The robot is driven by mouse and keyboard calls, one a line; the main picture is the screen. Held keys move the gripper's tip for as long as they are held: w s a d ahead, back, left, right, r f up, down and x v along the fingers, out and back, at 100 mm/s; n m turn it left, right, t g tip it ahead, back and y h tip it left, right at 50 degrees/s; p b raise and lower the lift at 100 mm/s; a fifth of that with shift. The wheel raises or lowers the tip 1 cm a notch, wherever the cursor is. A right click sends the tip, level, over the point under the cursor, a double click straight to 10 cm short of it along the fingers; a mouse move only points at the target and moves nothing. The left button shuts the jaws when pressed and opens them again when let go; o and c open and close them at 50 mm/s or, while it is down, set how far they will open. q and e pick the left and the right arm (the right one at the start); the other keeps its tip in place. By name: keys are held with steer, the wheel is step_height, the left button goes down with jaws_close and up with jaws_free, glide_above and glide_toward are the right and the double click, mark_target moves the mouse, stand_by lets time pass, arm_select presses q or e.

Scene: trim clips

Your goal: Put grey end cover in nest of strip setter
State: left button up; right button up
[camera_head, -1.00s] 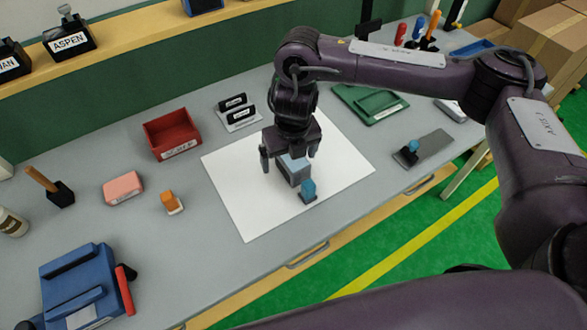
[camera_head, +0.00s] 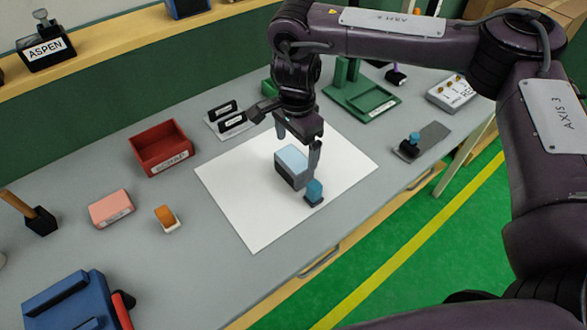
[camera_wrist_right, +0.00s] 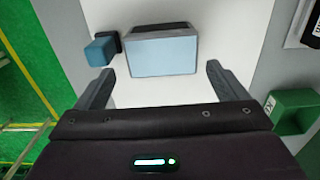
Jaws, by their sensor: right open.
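A block with a pale blue-grey top and darker grey sides (camera_head: 291,166) lies on the white sheet; I take it as the grey end cover, though its label is not readable. It also shows in the right wrist view (camera_wrist_right: 160,55), beyond and between the fingertips. My right gripper (camera_head: 298,142) is open and empty, just behind and above the block, its fingers apart (camera_wrist_right: 160,78). A small blue knob on a dark base (camera_head: 314,190) stands close beside the block. I cannot tell which fixture is the strip setter. My left gripper is out of view.
A green fixture with posts (camera_head: 365,99) stands at the back right, beside a grey plate with a blue knob (camera_head: 427,139). A red bin (camera_head: 160,149), black pieces in a rack (camera_head: 229,120), a pink block (camera_head: 111,208) and a blue fixture (camera_head: 65,307) are left. The white sheet's front is clear.

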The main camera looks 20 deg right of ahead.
mark_target(296, 158)
step_height(296, 158, down, 6)
steer(key=shift+w+f+p, duration=0.1)
steer(key=shift+f+p, duration=0.1)
steer(key=shift+p, duration=0.75)
steer(key=shift+f, duration=0.6)
steer(key=c, duration=0.9)
steer(key=shift+r, duration=0.1)
